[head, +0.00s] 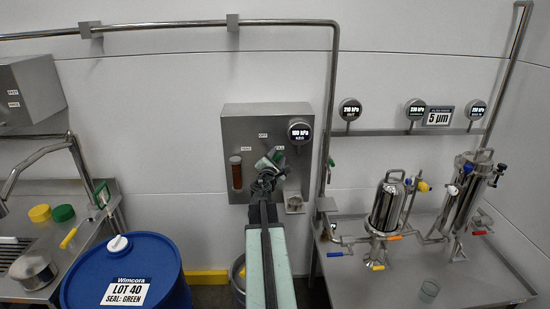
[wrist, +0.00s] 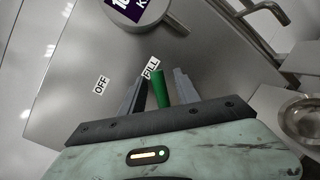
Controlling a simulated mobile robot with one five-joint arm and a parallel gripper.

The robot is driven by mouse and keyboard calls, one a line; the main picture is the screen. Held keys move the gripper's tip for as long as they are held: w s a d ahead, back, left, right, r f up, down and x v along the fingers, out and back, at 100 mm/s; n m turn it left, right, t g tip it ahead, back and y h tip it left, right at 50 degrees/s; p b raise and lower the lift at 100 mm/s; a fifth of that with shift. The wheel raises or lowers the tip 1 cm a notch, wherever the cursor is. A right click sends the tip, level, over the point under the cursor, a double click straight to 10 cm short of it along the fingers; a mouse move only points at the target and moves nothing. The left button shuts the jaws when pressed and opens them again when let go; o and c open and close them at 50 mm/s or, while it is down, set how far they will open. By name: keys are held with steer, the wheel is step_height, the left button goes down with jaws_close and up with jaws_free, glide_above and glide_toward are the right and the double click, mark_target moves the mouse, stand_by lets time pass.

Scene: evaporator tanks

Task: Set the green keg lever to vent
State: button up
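The green keg lever (wrist: 160,88) shows in the wrist view, its end beside the FILL label (wrist: 151,68). The OFF label (wrist: 102,85) is further left; no vent label is readable. My gripper (wrist: 158,88) has its two fingers apart, one on each side of the lever, with gaps showing. In the head view my gripper (head: 268,166) is in front of the steel panel (head: 240,122), and a bit of the green lever (head: 278,156) shows there. The lever's pivot is hidden by my gripper.
A round gauge reading 100 hPa (head: 300,131) sits on the panel close above right of the lever. A sight tube (head: 236,172) is at left. A blue drum (head: 125,275) stands front left. A steel table with filter housings (head: 388,205) is at right.

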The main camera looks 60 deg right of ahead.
jaws_close()
stand_by(1.4)
